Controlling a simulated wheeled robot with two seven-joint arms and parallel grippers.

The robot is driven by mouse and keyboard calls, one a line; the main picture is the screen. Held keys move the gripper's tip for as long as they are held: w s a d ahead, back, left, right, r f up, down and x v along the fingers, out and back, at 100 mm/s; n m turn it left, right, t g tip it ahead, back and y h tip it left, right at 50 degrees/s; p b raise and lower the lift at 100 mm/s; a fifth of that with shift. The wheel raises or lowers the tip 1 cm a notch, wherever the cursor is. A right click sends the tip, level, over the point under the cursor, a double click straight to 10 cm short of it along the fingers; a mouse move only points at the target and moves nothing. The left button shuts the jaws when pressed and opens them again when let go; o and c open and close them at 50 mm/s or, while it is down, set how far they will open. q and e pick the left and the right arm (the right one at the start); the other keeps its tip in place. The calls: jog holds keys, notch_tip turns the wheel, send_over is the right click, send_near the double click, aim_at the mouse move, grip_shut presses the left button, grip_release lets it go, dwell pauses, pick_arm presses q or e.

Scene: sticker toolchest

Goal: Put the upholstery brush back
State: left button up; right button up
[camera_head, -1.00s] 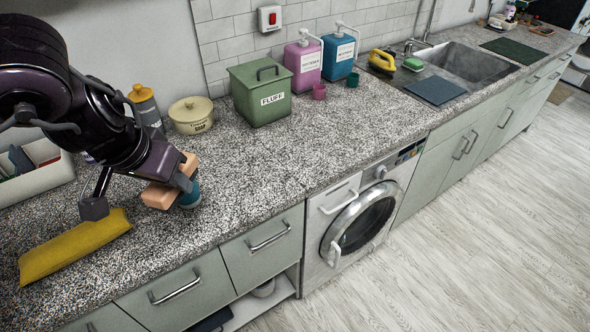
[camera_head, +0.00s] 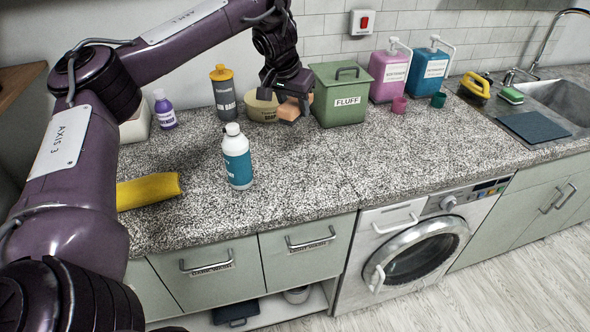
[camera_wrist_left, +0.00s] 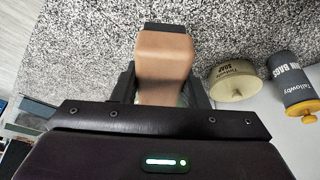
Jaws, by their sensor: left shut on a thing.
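My left gripper (camera_head: 291,110) is shut on a tan, smooth block, which I take to be the upholstery brush (camera_head: 297,106); no bristles show. It is held near the back of the counter, in front of the cream soap tin and left of the green FLUFF box. In the left wrist view the brush (camera_wrist_left: 163,60) sits between the two fingers (camera_wrist_left: 163,92) above the speckled counter. Whether it touches the counter I cannot tell. My right gripper is not in view.
The cream soap tin (camera_head: 262,108) and green FLUFF box (camera_head: 339,97) stand close to the gripper. A teal-labelled bottle (camera_head: 237,160) stands nearer the front, with a yellow cloth-like item (camera_head: 148,191) left of it. The counter (camera_head: 340,185) right of the bottle is clear.

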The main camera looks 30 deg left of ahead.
pick_arm(q)
jog(key=b, duration=0.6)
send_over(296, 169)
jog(key=s, duration=0.1)
notch_tip(296, 169, down, 13)
jog(key=shift+s+d+r, duration=0.1)
jog(key=shift+s, duration=0.05)
jog(key=shift+f, duration=2.5)
jog(key=shift+f+p, duration=0.15)
jog(key=shift+p, duration=0.15)
jog(key=o, duration=1)
